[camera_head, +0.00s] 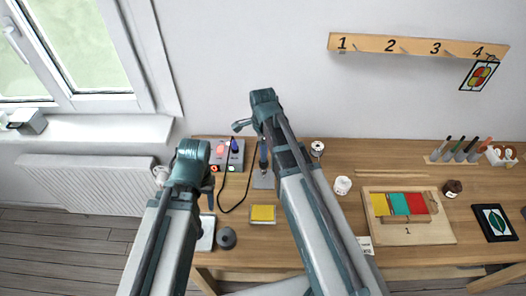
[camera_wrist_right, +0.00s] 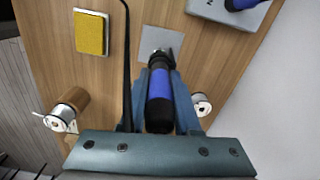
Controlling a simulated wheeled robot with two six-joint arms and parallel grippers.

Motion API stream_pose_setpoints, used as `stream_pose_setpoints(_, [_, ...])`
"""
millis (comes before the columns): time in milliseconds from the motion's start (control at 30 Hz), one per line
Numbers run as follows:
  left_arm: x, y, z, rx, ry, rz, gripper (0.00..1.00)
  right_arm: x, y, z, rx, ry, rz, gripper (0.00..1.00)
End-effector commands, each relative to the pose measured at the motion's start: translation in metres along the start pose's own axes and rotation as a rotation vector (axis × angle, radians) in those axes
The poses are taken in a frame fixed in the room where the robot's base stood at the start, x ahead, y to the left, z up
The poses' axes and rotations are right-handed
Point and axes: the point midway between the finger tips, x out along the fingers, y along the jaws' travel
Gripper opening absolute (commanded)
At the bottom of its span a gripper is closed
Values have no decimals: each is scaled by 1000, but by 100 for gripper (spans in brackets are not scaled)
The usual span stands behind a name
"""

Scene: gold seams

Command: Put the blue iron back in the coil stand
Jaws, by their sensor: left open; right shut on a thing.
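The blue iron (camera_wrist_right: 160,100), with a blue and black handle, is between the fingers of my right gripper (camera_wrist_right: 159,76), which is shut on it. In the head view the iron (camera_head: 264,153) stands roughly upright beside my right arm, above a grey base plate (camera_head: 262,182). The plate (camera_wrist_right: 161,38) also shows beyond the iron in the right wrist view. The iron's tip and any coil on the plate are hidden or too small to tell. My left gripper (camera_head: 207,186) is open, at the left end of the table, partly hidden by its own arm.
A black cord (camera_head: 224,210) loops nearby. A yellow sponge (camera_head: 262,214) lies in front; white spools (camera_head: 317,148) (camera_head: 342,186) stand to the right. A board (camera_head: 440,230) with coloured pieces lies further right.

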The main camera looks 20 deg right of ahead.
Motion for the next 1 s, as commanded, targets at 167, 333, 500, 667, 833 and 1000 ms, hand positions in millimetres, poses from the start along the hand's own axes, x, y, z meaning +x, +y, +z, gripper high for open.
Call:
stream_pose_setpoints(167, [4, 0, 0, 0, 0, 0, 50, 4, 0, 0, 0, 0, 0, 0])
stream_pose_setpoints(333, [3, 0, 0, 0, 0, 0, 50, 3, 0, 0, 0, 0, 0, 62])
stream_pose_setpoints(500, [3, 0, 0, 0, 0, 0, 50, 3, 0, 0, 0, 0, 0, 66])
stream_pose_setpoints(667, [3, 0, 0, 0, 0, 0, 50, 3, 0, 0, 0, 0, 0, 82])
stream_pose_setpoints(833, [3, 0, 0, 0, 0, 0, 50, 3, 0, 0, 0, 0, 0, 96])
stream_pose_setpoints(1000, [3, 0, 0, 1, 0, 0, 50, 3, 0, 0, 0, 0, 0, 96])
